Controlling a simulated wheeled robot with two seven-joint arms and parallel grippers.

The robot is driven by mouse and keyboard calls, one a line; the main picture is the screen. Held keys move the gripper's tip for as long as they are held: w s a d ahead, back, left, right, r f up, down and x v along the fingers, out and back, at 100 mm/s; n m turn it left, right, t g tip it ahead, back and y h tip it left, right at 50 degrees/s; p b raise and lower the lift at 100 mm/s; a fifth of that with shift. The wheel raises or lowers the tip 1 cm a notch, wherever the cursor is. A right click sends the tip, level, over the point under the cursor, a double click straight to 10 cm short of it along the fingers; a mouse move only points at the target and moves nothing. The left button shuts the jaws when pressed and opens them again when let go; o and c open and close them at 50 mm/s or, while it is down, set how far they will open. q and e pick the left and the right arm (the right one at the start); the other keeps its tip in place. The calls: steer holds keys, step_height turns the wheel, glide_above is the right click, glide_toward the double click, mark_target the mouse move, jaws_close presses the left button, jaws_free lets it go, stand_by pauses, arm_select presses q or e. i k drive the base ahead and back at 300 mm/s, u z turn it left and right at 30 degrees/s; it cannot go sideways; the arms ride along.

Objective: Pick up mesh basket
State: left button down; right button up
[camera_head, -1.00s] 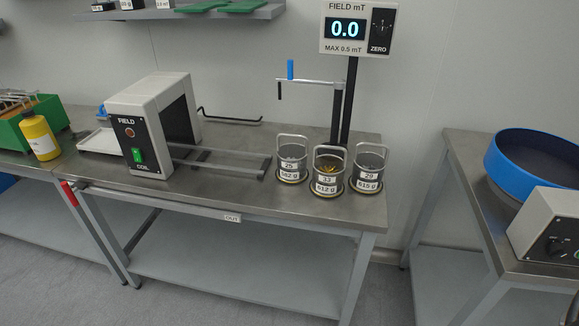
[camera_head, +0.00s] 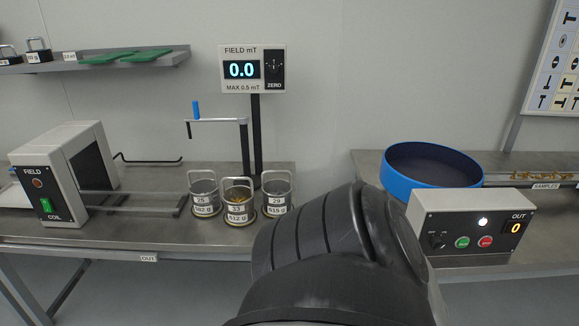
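Three mesh baskets with raised metal handles stand upright on the steel table (camera_head: 115,228), right of the field coil. A large dark link of my arm fills the lower middle. Neither gripper's fingers are in view.
The field coil box (camera_head: 62,172) with rails stands left of the baskets. A post with a field meter (camera_head: 252,69) rises behind them. On the right table are a blue round bowl (camera_head: 432,166) and a control box (camera_head: 472,224). A gap separates the tables.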

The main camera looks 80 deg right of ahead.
mark_target(277, 193)
steer(key=k, duration=0.5)
steer(key=z, duration=1.1)
